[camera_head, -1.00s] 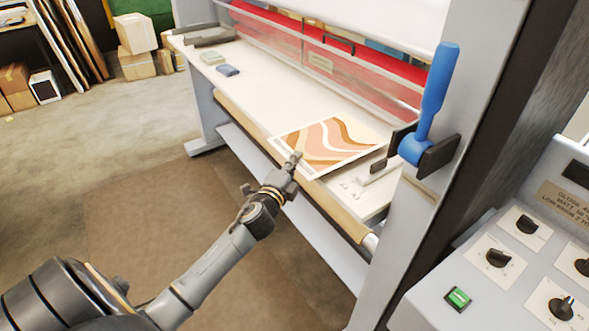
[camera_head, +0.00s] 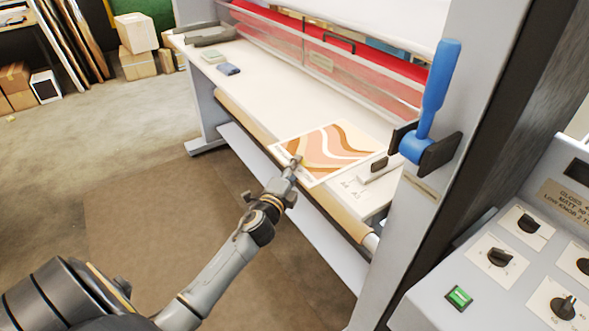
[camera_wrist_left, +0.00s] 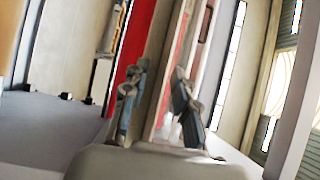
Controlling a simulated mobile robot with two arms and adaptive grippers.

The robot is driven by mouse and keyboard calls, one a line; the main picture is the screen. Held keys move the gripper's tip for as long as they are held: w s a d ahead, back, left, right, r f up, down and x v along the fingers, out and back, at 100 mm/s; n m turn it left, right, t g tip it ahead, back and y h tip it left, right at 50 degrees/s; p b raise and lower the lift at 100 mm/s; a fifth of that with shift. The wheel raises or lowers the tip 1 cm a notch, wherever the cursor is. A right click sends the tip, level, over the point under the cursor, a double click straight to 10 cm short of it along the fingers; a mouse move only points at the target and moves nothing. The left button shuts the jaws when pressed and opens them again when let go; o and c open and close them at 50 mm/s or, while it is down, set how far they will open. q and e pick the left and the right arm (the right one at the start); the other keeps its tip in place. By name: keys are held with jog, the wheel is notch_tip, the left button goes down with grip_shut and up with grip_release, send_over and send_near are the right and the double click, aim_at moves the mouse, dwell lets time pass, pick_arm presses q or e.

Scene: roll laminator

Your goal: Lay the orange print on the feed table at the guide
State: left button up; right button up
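The orange print (camera_head: 335,148), with wavy orange, tan and cream bands and a white border, lies over the feed table (camera_head: 255,100) at its right part. Its near-left edge reaches the table's front edge. The guide (camera_head: 376,171), a small pale bar with a dark block, is just right of the print, beside size marks. The gap between them is too small to judge. My left gripper (camera_head: 295,164) is at the print's near edge, one finger overlapping it. In the left wrist view its fingers (camera_wrist_left: 157,110) show a gap; whether they pinch the print is unclear. My right gripper is not in view.
A blue lever (camera_head: 430,95) stands on the machine's right upright. A control panel (camera_head: 510,260) with knobs and a green switch is at lower right. A clear guard (camera_head: 310,62) and red roller run behind the table. Small pads (camera_head: 228,70) lie at its far left; the middle is clear.

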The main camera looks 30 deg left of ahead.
pick_arm(q)
jog(key=shift+r, duration=0.2)
jog(key=shift+s+f, duration=0.2)
jog(key=shift+s, duration=0.1)
jog(key=s+d+b, duration=0.2)
jog(key=s, duration=0.8)
jog(key=s+d+f+n+g+h, duration=0.1)
jog(key=s+f+n+g, duration=0.15)
jog(key=f, duration=0.85)
jog(key=s+d+f+n+g, duration=0.1)
jog(key=s+f+n+g, duration=0.2)
jog(key=f, duration=0.9)
jog(key=s+d+f+n+g+h, duration=0.1)
jog(key=s+d+f+g, duration=0.3)
jog(key=f, duration=0.7)
jog(key=s+d+f+n+g, duration=0.2)
jog(key=s+f, duration=0.5)
jog(key=s, duration=0.4)
jog(key=s+d+f+n+g+h, duration=0.1)
jog(key=s+d+f+n+g, duration=0.1)
jog(key=s+f, duration=0.5)
jog(key=s+d+f+n+g, duration=0.2)
jog(key=s+f, duration=0.6)
jog(key=s, duration=0.6)
jog(key=shift+s+n+g, duration=0.35)
jog(key=shift+n+g, duration=0.1)
jog(key=shift+g, duration=0.2)
